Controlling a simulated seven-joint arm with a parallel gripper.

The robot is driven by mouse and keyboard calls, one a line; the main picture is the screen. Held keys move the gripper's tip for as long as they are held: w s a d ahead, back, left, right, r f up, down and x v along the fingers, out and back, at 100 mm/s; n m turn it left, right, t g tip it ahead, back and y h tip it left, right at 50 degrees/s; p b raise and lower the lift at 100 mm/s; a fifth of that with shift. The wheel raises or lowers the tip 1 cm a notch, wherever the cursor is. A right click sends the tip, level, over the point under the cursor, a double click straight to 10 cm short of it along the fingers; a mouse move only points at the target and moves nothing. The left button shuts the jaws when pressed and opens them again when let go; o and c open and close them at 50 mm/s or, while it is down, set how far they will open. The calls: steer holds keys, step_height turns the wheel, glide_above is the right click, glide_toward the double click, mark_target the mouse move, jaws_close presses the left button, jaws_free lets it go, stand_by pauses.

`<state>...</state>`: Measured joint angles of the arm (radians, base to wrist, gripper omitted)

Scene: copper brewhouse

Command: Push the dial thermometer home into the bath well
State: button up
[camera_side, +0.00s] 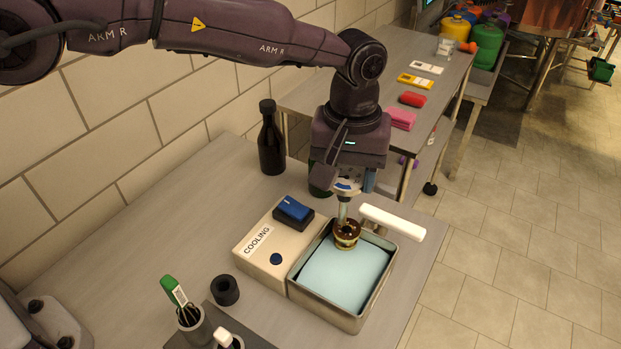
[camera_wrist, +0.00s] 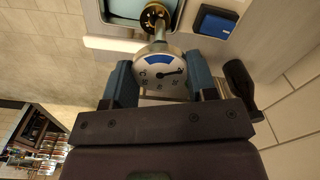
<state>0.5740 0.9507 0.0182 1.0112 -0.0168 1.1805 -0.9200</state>
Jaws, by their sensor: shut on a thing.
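The dial thermometer (camera_side: 343,187) has a round white face with a blue sector and a metal stem. My gripper (camera_side: 345,183) is shut on its head; in the wrist view the blue fingers of my gripper (camera_wrist: 160,78) sit on either side of the dial (camera_wrist: 158,72). The brass bath well (camera_side: 347,240) stands at the back of the steel bath (camera_side: 358,323) and also shows in the wrist view (camera_wrist: 154,17). The stem runs down to the well's mouth, with a length bare between dial and brass. How deep its tip sits is hidden.
The beige cooling box (camera_side: 262,262) with a blue switch (camera_side: 293,210) adjoins the bath. A white bar (camera_side: 392,222) sticks out at the bath's back right. A dark bottle (camera_side: 271,140) stands behind; a black ring (camera_side: 225,290) and a cup of tools (camera_side: 193,328) stand in front left.

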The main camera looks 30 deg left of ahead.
mark_target(351, 199)
steer(key=shift+w+d, duration=0.35)
steer(key=shift+w, duration=0.05)
steer(key=shift+f, duration=2.7)
stand_by(0.6)
steer(key=o, duration=1.1)
steer(key=shift+r, duration=2.5)
steer(key=shift+r, duration=0.1)
